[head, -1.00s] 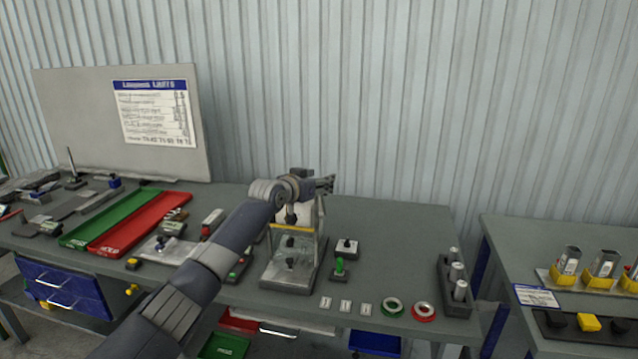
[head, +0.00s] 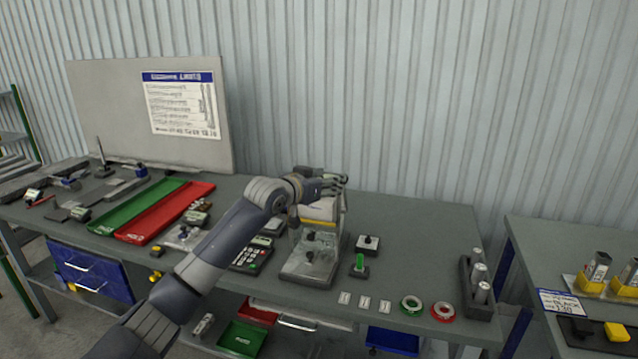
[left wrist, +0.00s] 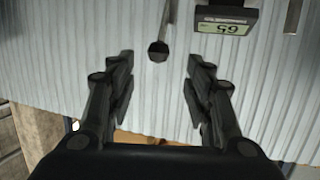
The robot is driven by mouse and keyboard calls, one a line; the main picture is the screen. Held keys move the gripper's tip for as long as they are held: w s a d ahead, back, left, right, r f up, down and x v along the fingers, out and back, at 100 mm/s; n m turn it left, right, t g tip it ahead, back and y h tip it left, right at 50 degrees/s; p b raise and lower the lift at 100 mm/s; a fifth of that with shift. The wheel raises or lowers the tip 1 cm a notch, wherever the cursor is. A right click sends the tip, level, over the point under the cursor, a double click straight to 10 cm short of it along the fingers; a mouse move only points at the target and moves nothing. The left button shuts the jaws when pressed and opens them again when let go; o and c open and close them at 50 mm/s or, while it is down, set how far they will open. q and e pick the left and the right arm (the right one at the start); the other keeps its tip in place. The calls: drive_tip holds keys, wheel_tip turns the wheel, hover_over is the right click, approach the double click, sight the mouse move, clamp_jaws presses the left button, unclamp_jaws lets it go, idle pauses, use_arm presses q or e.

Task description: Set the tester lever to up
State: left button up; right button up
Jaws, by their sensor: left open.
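The tester (head: 322,243) is a grey and white bench device with a yellow stripe, standing on the table behind my left arm. Its upper part is partly hidden by my left gripper (head: 338,181), which is at the height of its top. In the left wrist view, a thin rod with a round black knob (left wrist: 158,50), apparently the lever, lies between and just beyond the open fingertips of my left gripper (left wrist: 160,72). The fingers look empty, and I see no contact with the knob. A dark display (left wrist: 224,22) shows upside down beside it. My right gripper is not in view.
A red tray (head: 180,205) and a green tray (head: 135,207) lie left of my arm. A corrugated wall (head: 400,120) is close behind the table.

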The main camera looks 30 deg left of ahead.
use_arm(q)
drive_tip(key=shift+v, duration=1.95)
